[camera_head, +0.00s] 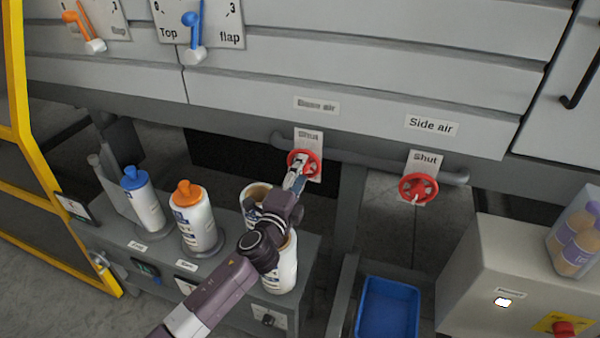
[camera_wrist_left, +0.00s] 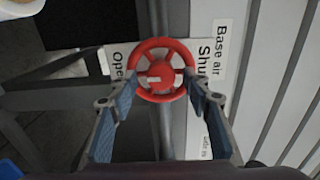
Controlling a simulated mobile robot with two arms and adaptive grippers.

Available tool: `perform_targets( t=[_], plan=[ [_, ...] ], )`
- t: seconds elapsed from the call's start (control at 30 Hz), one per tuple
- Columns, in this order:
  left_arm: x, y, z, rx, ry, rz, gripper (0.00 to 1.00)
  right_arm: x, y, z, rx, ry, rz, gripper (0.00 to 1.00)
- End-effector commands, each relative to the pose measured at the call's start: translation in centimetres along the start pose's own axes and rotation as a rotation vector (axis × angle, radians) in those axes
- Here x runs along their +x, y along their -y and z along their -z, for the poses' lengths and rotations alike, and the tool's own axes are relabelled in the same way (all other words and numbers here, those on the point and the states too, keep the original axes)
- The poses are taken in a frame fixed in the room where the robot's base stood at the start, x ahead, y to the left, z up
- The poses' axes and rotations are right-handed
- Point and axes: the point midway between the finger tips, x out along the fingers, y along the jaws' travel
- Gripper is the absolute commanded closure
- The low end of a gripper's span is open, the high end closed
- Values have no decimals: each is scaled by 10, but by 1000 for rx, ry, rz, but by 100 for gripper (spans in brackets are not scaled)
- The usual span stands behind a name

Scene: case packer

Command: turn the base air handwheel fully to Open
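The base air handwheel (camera_head: 311,168) is a red spoked wheel on a pipe under the "Base air" label (camera_head: 317,105), with a "Shut" plate behind it. In the left wrist view the handwheel (camera_wrist_left: 161,70) shows whole, with "Shut" to its right and "Open" to its left. My left gripper (camera_head: 297,172) is at the wheel in the head view. In the wrist view its two fingers (camera_wrist_left: 160,96) are spread apart on either side of the wheel's near rim; whether they touch it I cannot tell. My right gripper is not in view.
A second red handwheel (camera_head: 418,188), under "Side air" (camera_head: 431,125), is to the right. Bottles with blue (camera_head: 145,200) and orange (camera_head: 194,215) caps stand on a grey bench at left. A blue bin (camera_head: 388,308) and a grey box (camera_head: 490,265) stand at lower right.

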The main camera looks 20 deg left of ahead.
Motion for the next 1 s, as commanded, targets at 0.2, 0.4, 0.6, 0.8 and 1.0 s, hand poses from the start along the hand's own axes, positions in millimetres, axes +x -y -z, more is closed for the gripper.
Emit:
perform_targets(
  t=[0.2,0.4,0.6,0.8,1.0],
  plan=[
    [-1,1,0,-1,0,1,56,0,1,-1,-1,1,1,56],
    [-23,-1,0,-1,-1,-1,56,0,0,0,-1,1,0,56],
    [-65,-1,0,-1,0,-2,56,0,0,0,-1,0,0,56],
    [-100,-1,0,-1,1,-2,56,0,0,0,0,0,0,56],
    [-117,0,0,-1,0,0,56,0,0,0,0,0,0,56]
  ],
)
